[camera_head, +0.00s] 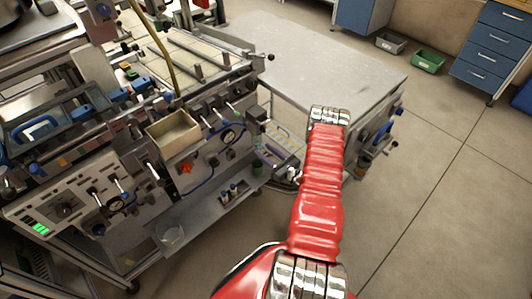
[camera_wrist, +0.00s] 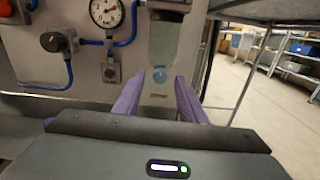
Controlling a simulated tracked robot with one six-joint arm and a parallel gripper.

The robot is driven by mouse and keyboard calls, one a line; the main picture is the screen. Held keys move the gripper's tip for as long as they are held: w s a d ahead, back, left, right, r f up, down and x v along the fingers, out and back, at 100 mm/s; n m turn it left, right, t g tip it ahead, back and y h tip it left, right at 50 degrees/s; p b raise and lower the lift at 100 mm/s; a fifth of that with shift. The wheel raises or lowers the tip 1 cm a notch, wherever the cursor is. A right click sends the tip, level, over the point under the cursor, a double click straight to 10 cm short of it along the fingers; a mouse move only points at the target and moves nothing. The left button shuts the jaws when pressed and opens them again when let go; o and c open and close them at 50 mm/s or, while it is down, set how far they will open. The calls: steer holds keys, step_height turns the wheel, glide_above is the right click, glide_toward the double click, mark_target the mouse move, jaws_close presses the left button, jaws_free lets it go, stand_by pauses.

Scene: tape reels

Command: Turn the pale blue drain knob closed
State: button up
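The pale blue knob (camera_wrist: 161,74) shows in the wrist view below a grey fitting (camera_wrist: 165,30), right of the panel's middle. My gripper (camera_wrist: 160,78) is open, with one purple finger left of the knob and one right of it. There are gaps on both sides, and I cannot tell how far the fingertips reach along the knob. I cannot make out the knob there.
In the wrist view, a gauge (camera_wrist: 107,12), blue hoses and a black knob (camera_wrist: 54,42) are on the panel (camera_wrist: 75,78) to the left. In the head view, a grey table (camera_head: 315,60) stands behind my red arm. Open floor (camera_head: 440,160) lies to the right.

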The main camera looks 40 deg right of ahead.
steer(key=s, duration=1.3)
steer(key=shift+s+d, duration=0.2)
steer(key=shift+s, duration=0.2)
steer(key=w+a+r+n+g+y, duration=0.3)
steer(key=w+a+r+n+y, duration=0.15)
steer(key=a+r+n, duration=0.35)
steer(key=w+a+r+n+g+y, duration=0.35)
steer(key=a+r+y, duration=0.3)
steer(key=r, duration=0.35)
steer(key=s+a+r+n+g+h, duration=0.1)
steer(key=s+a+r+n+g, duration=0.3)
steer(key=a+r+n+g, duration=0.8)
steer(key=s+a+r+n+t+h, duration=0.3)
steer(key=s+a+r+n+h, duration=0.2)
steer(key=s+r+n, duration=0.1)
steer(key=s+a+r+n+t+h, duration=0.3)
steer(key=s+a+r+n+h, duration=0.2)
steer(key=s+r, duration=0.3)
step_height(320, 180, up, 2)
steer(key=shift+a+r+n+h, duration=0.25)
steer(key=shift+a+n, duration=0.3)
steer(key=shift+n, duration=0.3)
